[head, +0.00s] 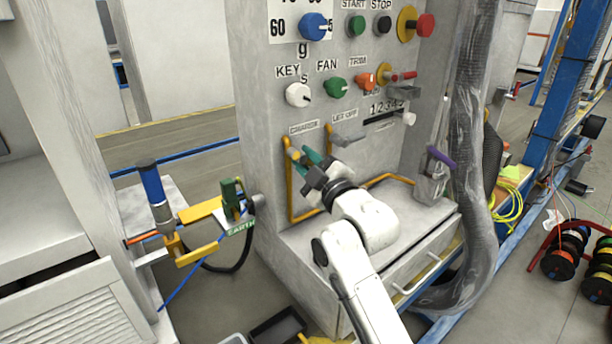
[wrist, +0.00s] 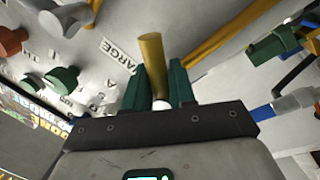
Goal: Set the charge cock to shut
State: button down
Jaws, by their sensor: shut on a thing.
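In the wrist view, a brass-yellow bar of the charge cock (wrist: 152,62) stands between the two green fingers of my gripper (wrist: 160,88), with a pale end near the palm. The fingers are shut on it. The fingers and palm hide part of the cock, and its exact angle is hard to tell.
The grey let-off cock (head: 347,139) is close on the right. Above are the white key knob (head: 298,95), green fan knob (head: 336,88) and orange trim knob (head: 362,81). A green EARTH clamp (head: 232,198) is at left. A ribbed hose (head: 468,130) hangs at right.

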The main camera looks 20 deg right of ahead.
jog(key=n+b, duration=0.2)
jog(key=r+n+y+b, duration=0.1)
jog(key=n+b, duration=0.1)
jog(key=n, duration=0.1)
jog(key=shift+b, duration=0.4)
jog(key=n+y+b, duration=0.1)
jog(key=n, duration=0.1)
jog(key=n+b, duration=0.2)
jog(key=shift+a+r+y, duration=0.2)
jog(key=shift+y, duration=0.2)
jog(key=shift+n, duration=0.3)
jog(key=shift+a, duration=0.1)
jog(key=c, duration=1.1)
grip_release()
jog(key=shift+a, duration=0.15)
jog(key=shift+s+d, duration=0.2)
jog(key=shift+d, duration=0.2)
jog(key=v, duration=1)
jog(key=shift+s, duration=0.25)
jog(key=shift+a, duration=0.1)
